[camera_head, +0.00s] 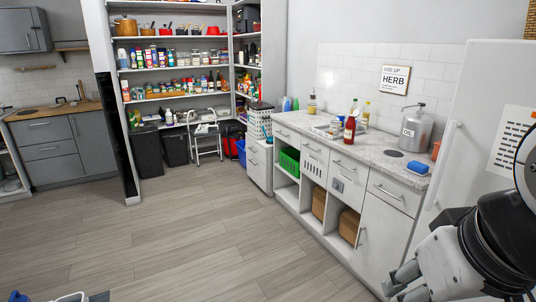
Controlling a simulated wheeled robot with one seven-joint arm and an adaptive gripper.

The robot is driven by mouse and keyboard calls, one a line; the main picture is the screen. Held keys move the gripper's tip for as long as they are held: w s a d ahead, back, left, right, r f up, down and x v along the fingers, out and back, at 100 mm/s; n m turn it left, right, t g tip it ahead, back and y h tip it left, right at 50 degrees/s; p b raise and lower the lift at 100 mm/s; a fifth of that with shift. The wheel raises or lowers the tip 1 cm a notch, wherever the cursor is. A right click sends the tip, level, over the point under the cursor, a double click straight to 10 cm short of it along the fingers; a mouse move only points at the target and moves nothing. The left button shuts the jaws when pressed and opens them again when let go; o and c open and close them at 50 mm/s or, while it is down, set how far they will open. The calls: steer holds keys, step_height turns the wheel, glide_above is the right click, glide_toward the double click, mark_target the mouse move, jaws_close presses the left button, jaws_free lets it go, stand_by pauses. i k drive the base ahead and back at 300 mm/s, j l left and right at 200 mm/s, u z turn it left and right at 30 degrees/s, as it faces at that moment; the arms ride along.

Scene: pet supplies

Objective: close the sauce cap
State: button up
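A red sauce bottle (350,130) stands upright on the grey stone counter (385,157), beside a low tray of small items. Its top is too small to tell whether the cap is open or closed. My gripper (394,291) is at the bottom right, in front of the cabinets and well apart from the bottle. Its two fingers point left with a gap between them, and I see nothing held in it.
Stocked shelves (178,98) stand at the back. The wooden floor (190,235) in the middle is clear.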

mark_target(356, 112)
steer(key=i+z, duration=0.2)
steer(key=i, duration=0.3)
steer(key=i+j+z, duration=0.2)
steer(key=i, duration=0.3)
steer(key=i+j+z, duration=0.2)
steer(key=i, duration=0.3)
steer(key=i+j, duration=0.2)
steer(key=i, duration=0.3)
steer(key=i+j+u, duration=0.15)
steer(key=i, duration=0.35)
steer(key=i+j, duration=0.25)
steer(key=i, duration=0.25)
steer(key=u, duration=0.05)
